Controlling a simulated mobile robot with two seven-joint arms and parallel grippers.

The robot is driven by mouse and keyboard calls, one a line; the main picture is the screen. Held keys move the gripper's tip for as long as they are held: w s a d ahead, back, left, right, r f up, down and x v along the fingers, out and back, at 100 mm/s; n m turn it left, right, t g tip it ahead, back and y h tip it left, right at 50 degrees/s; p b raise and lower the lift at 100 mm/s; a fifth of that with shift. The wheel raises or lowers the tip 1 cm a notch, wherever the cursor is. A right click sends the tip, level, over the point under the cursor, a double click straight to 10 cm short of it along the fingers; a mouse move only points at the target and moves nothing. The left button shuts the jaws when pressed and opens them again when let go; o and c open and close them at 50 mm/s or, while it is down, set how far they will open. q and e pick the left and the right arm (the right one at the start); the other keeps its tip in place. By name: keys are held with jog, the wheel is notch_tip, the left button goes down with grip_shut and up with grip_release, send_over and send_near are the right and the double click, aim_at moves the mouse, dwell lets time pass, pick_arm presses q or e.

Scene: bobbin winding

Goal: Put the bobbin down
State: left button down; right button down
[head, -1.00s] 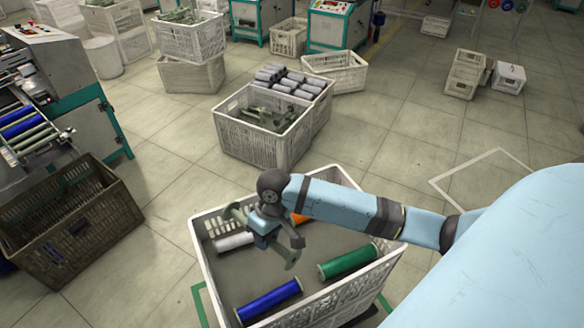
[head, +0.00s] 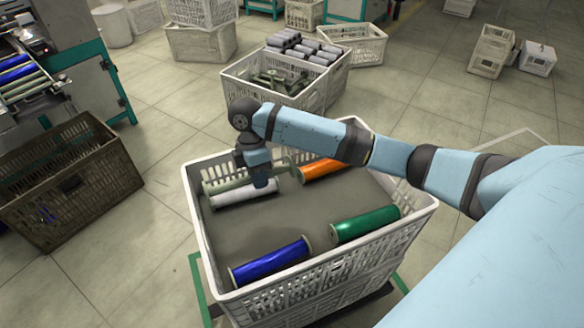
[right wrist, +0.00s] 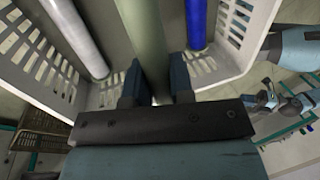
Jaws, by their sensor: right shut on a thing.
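My right gripper (head: 262,184) is shut on a bare grey-green bobbin (head: 228,183). In the right wrist view the bobbin (right wrist: 146,40) runs lengthwise between the two fingers (right wrist: 157,88). The bobbin is over the left back part of a white crate (head: 196,225), close to a white bobbin (head: 245,193). I cannot tell whether it touches anything. An orange bobbin (head: 322,169), a green bobbin (head: 365,223) and a blue bobbin (head: 270,261) lie on the crate's grey floor. Blue arm parts show small at the wrist view's right; the left gripper's jaws are unclear there.
The middle of the crate's grey surface (head: 285,215) is bare. A brown crate (head: 70,190) stands to the left, beside a machine (head: 85,75). A white crate (head: 322,87) with grey spools and bare bobbins stands behind. Tiled floor is open at right.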

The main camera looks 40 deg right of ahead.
aim_at(266, 229)
notch_tip(266, 229, down, 20)
jog(key=b, duration=0.4)
jog(key=shift+r, duration=0.2)
jog(key=c, duration=1)
grip_release()
jog(key=p+v, duration=0.2)
jog(key=v, duration=1)
jog(key=shift+r, duration=0.15)
